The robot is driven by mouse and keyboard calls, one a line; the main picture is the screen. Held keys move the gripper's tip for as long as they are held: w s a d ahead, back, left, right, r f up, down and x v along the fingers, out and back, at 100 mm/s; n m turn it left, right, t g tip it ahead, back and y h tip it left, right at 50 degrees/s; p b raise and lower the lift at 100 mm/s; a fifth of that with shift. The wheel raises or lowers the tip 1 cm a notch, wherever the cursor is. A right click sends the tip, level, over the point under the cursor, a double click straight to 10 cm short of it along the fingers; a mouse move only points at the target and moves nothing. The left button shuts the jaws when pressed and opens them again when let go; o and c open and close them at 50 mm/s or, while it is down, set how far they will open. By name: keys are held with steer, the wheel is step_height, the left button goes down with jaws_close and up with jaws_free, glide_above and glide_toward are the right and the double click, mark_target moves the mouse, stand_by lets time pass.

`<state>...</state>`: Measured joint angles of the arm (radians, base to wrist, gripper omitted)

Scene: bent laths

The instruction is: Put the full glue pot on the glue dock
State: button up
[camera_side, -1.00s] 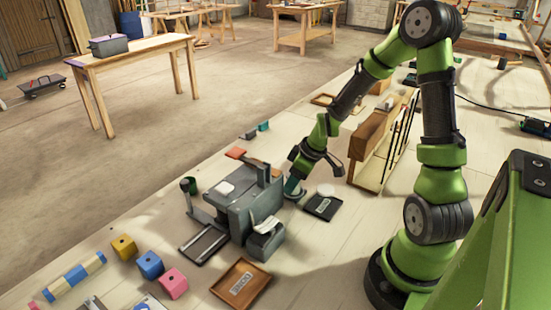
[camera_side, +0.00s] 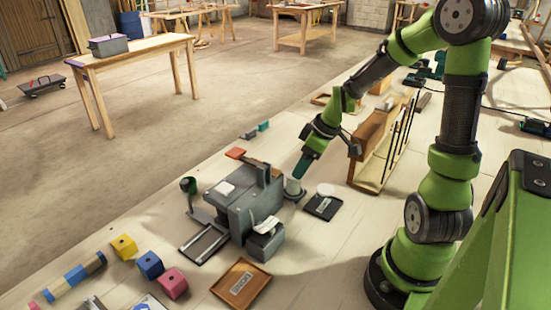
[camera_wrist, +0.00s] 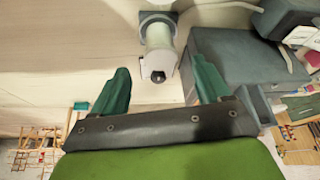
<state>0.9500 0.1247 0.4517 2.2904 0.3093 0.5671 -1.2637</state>
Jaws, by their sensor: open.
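A pale, whitish cylindrical pot (camera_side: 294,186) stands beside the grey machine in the side view. In the wrist view the pot (camera_wrist: 158,42) is translucent pale green-white with a dark end toward me. My gripper (camera_side: 299,174) is just above the pot in the side view. I cannot tell how full the pot is.
The grey machine (camera_side: 240,208) stands close to the left of the pot. A wooden rack (camera_side: 378,150) stands behind. A brown tray (camera_side: 241,283) and coloured blocks (camera_side: 150,264) are in front.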

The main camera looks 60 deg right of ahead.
steer(key=s+a+r+m+t, duration=0.1)
steer(key=s+a+r+m, duration=0.2)
steer(key=a+r, duration=0.4)
steer(key=s+a+r+m+t+y, duration=0.1)
steer(key=s+a+r+m+t, duration=0.1)
steer(key=s+a+r, duration=0.4)
steer(key=a+r+m, duration=0.1)
steer(key=a+r, duration=0.1)
steer(key=a, duration=0.1)
steer(key=shift+m, duration=0.3)
